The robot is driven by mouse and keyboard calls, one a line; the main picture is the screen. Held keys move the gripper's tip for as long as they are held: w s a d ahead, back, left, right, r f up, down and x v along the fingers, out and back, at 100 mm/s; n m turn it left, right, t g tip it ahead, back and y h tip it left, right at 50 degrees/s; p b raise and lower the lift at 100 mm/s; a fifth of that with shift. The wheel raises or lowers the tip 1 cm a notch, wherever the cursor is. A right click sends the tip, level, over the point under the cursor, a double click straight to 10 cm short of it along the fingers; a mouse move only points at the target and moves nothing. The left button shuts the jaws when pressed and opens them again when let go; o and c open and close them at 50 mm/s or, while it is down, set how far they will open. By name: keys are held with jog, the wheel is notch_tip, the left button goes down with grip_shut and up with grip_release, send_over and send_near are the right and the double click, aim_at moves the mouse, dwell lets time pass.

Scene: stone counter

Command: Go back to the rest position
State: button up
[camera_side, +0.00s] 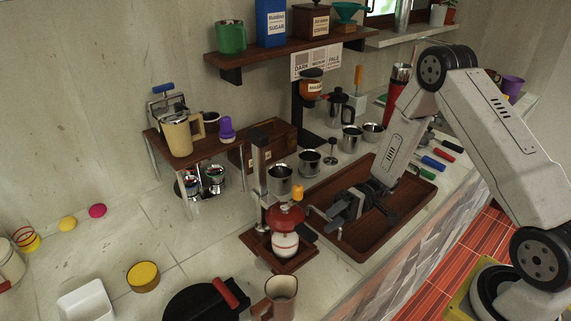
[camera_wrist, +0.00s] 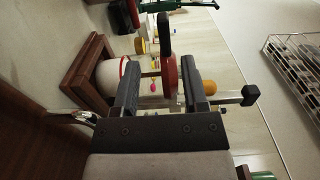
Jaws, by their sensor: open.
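My gripper (camera_side: 318,218) is open. In the side view it is at the left end of the brown wooden tray (camera_side: 405,207), just right of a device with a red top (camera_side: 285,217) and a white lower body on a wooden base (camera_side: 296,263). In the wrist view, my two fingers (camera_wrist: 160,85) are apart. The red top (camera_wrist: 169,75) shows between them, with a black handle (camera_wrist: 163,34). The white body (camera_wrist: 108,76) is partly behind one finger. I cannot tell whether the fingers touch the red part.
A steel cup (camera_side: 280,180) is above the red top. A mug (camera_side: 281,297) and a black round thing (camera_side: 205,301) are at the front. Small metal cups (camera_side: 309,162) and a wooden stand with a cream jug (camera_side: 178,136) are behind. A shelf (camera_side: 275,50) hangs on the wall.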

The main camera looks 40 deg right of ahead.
jog(key=shift+s+a, duration=0.1)
jog(key=s+d+g+h, duration=0.1)
jog(key=s+g+h, duration=0.2)
jog(key=s+h, duration=0.8)
jog(key=w+d+r+t+h, duration=0.2)
jog(key=w+r+t+h, duration=0.2)
jog(key=h, duration=0.3)
jog(key=shift+d+r+t, duration=0.4)
jog(key=shift+r+t, duration=0.2)
jog(key=shift+t, duration=0.2)
